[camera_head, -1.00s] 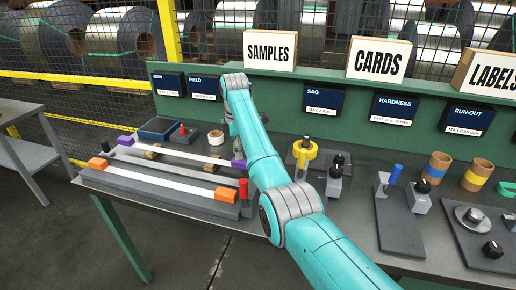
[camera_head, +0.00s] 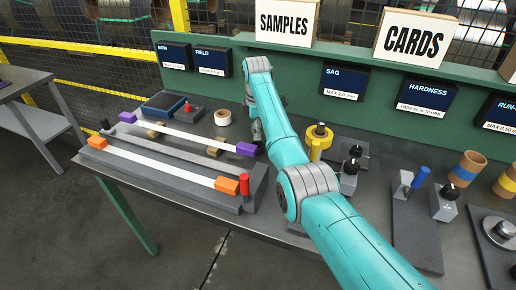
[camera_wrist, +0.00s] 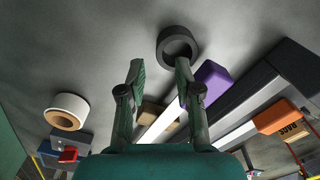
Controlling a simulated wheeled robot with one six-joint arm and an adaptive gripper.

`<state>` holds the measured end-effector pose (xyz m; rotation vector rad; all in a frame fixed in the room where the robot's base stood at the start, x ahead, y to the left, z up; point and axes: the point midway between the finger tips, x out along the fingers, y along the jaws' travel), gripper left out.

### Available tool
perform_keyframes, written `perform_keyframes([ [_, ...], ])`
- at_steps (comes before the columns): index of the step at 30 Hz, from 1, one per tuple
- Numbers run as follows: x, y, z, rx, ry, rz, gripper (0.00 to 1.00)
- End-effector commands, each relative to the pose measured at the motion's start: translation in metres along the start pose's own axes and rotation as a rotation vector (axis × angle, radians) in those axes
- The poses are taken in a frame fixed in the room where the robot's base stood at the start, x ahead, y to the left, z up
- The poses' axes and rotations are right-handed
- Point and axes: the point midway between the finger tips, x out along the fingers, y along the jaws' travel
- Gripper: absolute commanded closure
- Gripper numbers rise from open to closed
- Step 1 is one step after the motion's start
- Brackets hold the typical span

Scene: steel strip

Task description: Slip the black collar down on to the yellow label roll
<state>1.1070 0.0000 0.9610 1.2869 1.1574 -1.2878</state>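The black collar (camera_wrist: 177,31) is a thick dark ring lying flat on the grey bench top in the wrist view, just beyond my fingertips and nearer the right finger. My gripper (camera_wrist: 160,68) is open, with nothing between its fingers. In the head view my gripper (camera_head: 256,130) is mostly hidden by my arm, and the collar cannot be made out there. The yellow label roll (camera_head: 507,184), a brown tube with a yellow band, stands upright at the right edge of the head view, partly cut off, well right of my gripper.
A blue-banded brown roll (camera_head: 466,168) stands beside the yellow one. A yellow stand (camera_head: 318,142), black-knobbed blocks and a blue-handled fixture (camera_head: 418,184) lie between. A white roll (camera_head: 223,117) and strip fixtures with purple (camera_head: 247,149) and orange ends are left. A green back panel bounds the bench.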

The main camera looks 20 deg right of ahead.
Motion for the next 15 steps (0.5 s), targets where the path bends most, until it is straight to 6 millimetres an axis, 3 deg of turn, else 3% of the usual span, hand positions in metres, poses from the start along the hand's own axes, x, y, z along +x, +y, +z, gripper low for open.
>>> perform_keyframes([
  [15,0.052,0.000,0.001,0.000,0.000,0.000,0.67],
])
